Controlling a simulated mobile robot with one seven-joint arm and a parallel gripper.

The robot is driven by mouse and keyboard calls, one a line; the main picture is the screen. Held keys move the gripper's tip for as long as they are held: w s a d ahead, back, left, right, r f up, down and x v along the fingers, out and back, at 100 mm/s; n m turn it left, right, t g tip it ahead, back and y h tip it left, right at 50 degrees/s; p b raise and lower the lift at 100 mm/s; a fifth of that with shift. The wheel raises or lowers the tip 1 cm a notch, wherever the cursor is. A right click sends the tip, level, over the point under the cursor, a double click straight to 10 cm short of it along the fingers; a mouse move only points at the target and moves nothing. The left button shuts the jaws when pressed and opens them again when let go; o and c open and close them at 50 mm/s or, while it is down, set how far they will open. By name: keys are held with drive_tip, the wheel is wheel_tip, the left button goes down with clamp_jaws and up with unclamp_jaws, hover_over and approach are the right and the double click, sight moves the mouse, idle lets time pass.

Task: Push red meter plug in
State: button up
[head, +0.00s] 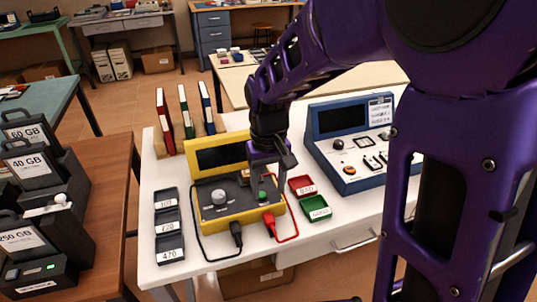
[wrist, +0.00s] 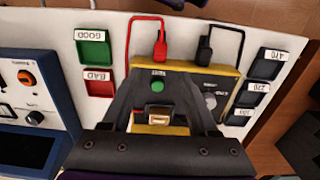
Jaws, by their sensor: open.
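The yellow meter (head: 237,226) stands on the white table with a dark screen, a grey knob (head: 218,196) and a green button (head: 262,196). The red meter plug (head: 268,221) is at its front right edge with a red lead; how deep it sits cannot be told. The wrist view also shows the red plug (wrist: 160,47), beyond my fingertips. A black plug (head: 236,231) is left of it, and also shows in the wrist view (wrist: 205,48). My gripper (head: 265,181) is open and empty above the meter's right part; its fingers (wrist: 163,80) frame the green button.
A red tray (head: 302,184) and a green tray (head: 315,207) lie right of the meter. Dark labelled trays (head: 168,225) lie left. A blue instrument (head: 350,143) stands at the right. Binders (head: 186,112) stand behind. Both leads loop on the table in front.

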wheel_tip(320, 180, up, 8)
drive_tip(key=p, duration=0.1)
idle(0.4)
